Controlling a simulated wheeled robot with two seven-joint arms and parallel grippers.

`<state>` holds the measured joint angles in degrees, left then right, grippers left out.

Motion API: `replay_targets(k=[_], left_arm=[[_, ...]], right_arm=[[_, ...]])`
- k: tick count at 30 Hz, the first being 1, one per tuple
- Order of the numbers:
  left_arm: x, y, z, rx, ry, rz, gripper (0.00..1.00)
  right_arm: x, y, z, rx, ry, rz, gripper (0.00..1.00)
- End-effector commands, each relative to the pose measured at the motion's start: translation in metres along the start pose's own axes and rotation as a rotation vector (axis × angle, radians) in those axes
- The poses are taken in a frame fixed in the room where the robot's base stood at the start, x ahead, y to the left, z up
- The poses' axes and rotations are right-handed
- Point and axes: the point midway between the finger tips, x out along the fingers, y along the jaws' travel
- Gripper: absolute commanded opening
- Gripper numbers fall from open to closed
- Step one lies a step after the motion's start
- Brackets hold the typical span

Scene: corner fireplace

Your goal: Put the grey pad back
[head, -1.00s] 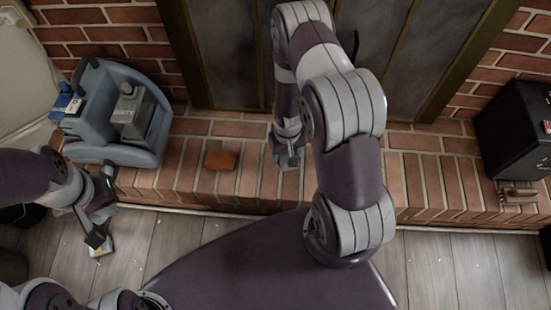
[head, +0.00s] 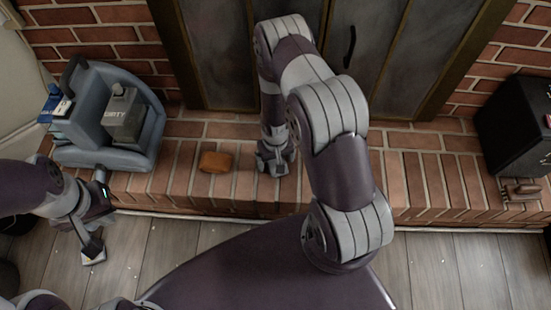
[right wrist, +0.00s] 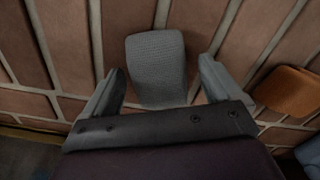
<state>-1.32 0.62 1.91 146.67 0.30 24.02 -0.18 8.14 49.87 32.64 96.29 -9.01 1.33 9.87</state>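The grey pad (right wrist: 157,65) lies on the brick hearth in the right wrist view, a textured, rounded rectangle. My right gripper (right wrist: 161,72) is open, with one finger to each side of the pad in the picture and gaps between; how far above the brick the fingers are I cannot tell. In the head view my right gripper (head: 273,162) is low over the hearth and hides the pad. My left gripper (head: 92,250) hangs over the wooden floor at the left. A small pale thing (head: 95,258) shows at its fingertips; whether it is gripped is unclear.
A blue-grey caddy (head: 88,152) with a grey box (head: 124,118) stands on the hearth (head: 420,185) at the left. An orange-brown block (head: 217,161) lies just left of my right gripper. A black case (head: 515,122) and a small brown object (head: 522,190) are at the right.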

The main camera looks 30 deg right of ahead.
Motion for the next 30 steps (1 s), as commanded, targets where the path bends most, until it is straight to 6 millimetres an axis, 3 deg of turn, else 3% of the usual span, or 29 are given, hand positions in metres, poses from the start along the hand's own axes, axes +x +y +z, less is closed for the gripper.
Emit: replay_targets(k=[5, 15, 23, 26, 27, 30], left_arm=[[-0.004, 0.0, 0.0, 0.0, 0.0, 0.0, 0.0], [-0.062, 0.0, -0.007, 0.0, 0.0, 0.0, 0.0], [-0.075, 0.0, -0.009, 0.0, 0.0, 0.0, 0.0], [-0.075, 0.0, -0.009, 0.0, -0.001, 0.0, 0.0], [-0.074, 0.0, -0.009, 0.0, 0.0, 0.0, 0.0], [-0.073, 0.0, -0.009, 0.0, 0.0, 0.0, 0.0]], right_arm=[[-0.005, 0.0, 0.0, 0.0, 0.0, 0.0, 0.92], [-0.091, 0.0, 0.0, 0.001, 0.001, 0.0, 0.92], [-0.133, -0.002, -0.003, -0.005, 0.008, 0.0, 0.92], [-0.198, -0.013, -0.005, -0.044, 0.044, 0.0, 0.92], [-0.233, -0.019, 0.002, -0.066, 0.061, -0.001, 0.92], [-0.304, -0.031, 0.035, -0.121, 0.094, -0.006, 0.92]])
